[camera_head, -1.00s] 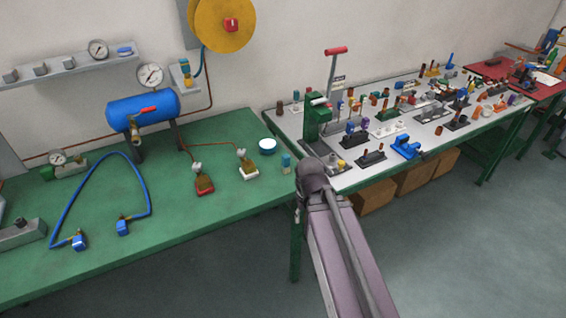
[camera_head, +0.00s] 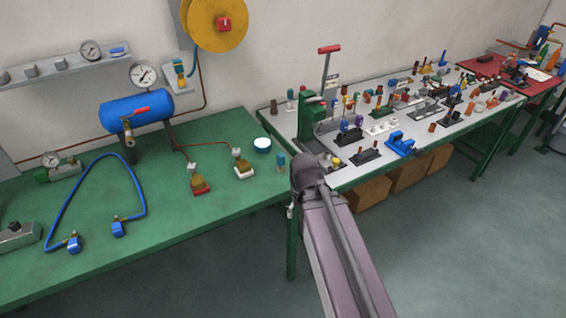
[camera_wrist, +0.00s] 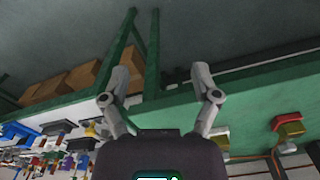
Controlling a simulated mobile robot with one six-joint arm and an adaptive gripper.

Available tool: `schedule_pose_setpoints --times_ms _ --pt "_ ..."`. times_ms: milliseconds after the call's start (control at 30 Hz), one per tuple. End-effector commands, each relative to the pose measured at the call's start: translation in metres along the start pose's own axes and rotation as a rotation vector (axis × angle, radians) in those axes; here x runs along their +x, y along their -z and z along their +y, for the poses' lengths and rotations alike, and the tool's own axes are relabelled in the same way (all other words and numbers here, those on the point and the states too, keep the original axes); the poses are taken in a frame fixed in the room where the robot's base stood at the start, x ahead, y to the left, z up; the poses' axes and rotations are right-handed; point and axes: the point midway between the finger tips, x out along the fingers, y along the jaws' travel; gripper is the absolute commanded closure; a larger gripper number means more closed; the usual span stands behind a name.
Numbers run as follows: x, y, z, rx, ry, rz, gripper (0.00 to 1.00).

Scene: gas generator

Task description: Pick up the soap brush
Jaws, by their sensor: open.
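A small upright item with a teal top (camera_head: 281,161) stands near the right end of the green table (camera_head: 130,195) in the head view. It may be the soap brush, but it is too small to be sure. A small white and blue bowl (camera_head: 262,144) stands just behind it to the left. My gripper (camera_wrist: 161,75) is open and empty in the wrist view, with its fingers spread in front of the green table edge. The fingers are mostly hidden behind my arm in the head view. I cannot make out the brush in the wrist view.
A blue tank (camera_head: 140,112) and blue hose (camera_head: 60,205) are further left. The grey table (camera_head: 350,178) at right is crowded with fittings.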

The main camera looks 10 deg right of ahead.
Motion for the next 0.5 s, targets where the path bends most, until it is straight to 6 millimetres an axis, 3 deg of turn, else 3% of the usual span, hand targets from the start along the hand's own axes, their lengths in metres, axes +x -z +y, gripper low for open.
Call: schedule_pose_setpoints --times_ms 167,267,500 --pt "-0.015 0.041 0.001 -0.034 0.0 0.0 0.2" --pt "-0.026 0.072 -0.009 -0.07 0.0 0.0 0.2" --pt "-0.056 0.167 -0.008 -0.167 0.0 0.0 0.2"
